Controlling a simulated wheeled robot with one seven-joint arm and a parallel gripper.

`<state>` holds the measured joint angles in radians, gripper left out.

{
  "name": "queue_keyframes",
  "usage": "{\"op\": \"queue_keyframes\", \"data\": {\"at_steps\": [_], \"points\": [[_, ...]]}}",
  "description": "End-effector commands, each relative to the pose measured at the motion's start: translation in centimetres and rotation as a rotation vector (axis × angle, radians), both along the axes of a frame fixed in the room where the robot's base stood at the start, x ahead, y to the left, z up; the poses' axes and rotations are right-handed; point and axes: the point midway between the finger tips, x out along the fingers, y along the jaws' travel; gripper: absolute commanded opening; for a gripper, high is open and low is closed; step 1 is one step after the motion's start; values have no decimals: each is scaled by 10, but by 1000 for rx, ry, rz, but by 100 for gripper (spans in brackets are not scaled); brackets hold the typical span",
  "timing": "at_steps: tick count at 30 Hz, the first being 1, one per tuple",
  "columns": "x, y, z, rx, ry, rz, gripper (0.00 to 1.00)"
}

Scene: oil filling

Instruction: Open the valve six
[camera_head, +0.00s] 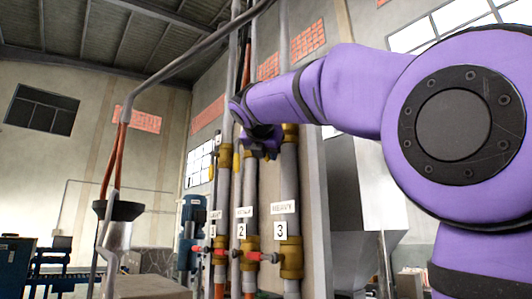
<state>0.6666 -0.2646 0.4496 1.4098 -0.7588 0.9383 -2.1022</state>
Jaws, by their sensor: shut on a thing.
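My purple arm reaches in from the right, and my gripper (262,148) is at the upper fittings of the vertical pipes, left of the brass upper valve (290,132) on the pipe marked 3. The gripper looks shut on the handle of this upper valve, though the wrist hides the handle and most of the fingers. No label with a 6 is readable. Below, the pipes carry tags 1, 2 and 3, and lower brass valves with red handles, such as the one on pipe 3 (291,262).
A grey funnel-like spout (118,228) stands at the left above a box (150,288). A grey hopper (358,255) stands at the right. A wall edge rises just right of pipe 3.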

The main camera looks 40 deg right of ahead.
Motion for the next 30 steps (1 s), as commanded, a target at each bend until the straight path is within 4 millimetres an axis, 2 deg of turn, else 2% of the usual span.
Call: {"op": "queue_keyframes", "data": {"at_steps": [11,12,15,30], "points": [[-1,0,2,-4,-1,1,0],[-1,0,2,-4,-1,1,27],[-1,0,2,-3,0,0,47],[-2,0,1,0,3,-4,47]]}}
